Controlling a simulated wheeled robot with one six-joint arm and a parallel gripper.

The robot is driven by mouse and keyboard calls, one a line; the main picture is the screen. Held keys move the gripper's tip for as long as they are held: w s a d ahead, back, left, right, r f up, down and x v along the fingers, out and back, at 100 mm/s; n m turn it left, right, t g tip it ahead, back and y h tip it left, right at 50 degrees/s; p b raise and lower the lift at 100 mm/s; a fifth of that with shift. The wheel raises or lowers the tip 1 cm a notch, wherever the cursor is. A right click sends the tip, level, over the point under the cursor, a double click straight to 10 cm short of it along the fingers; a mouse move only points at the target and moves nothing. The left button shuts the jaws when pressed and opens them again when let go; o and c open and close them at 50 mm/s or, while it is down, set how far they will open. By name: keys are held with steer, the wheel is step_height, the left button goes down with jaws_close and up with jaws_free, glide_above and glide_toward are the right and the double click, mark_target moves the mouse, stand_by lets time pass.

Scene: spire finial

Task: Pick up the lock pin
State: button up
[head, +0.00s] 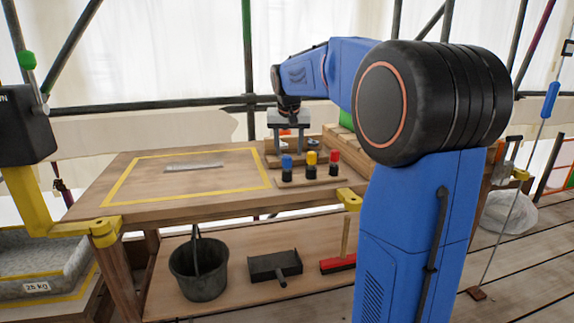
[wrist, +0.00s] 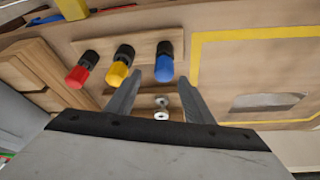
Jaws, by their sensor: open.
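My gripper (head: 289,150) is over the right part of the wooden bench, pointing down behind the coloured-topped pieces. In the wrist view its two fingers (wrist: 159,80) are spread apart with nothing gripped. A small shiny metal piece (wrist: 161,103), which looks like the lock pin, shows between the fingers on a wooden strip. Its lower part is hidden by the gripper body, and I cannot tell its height relative to the fingertips. In the head view I cannot make out the pin.
Blue (head: 287,167), yellow (head: 311,164) and red (head: 333,162) topped pieces stand on a wooden strip in front of my gripper. A flat grey piece (head: 193,166) lies inside the yellow outline (head: 120,191) at left. A bucket (head: 199,270) stands on the lower shelf.

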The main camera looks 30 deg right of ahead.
mark_target(287, 156)
steer(key=shift+a+x, duration=0.15)
steer(key=shift+x, duration=1)
steer(key=shift+a+x, duration=0.2)
steer(key=shift+x, duration=1)
jaws_close()
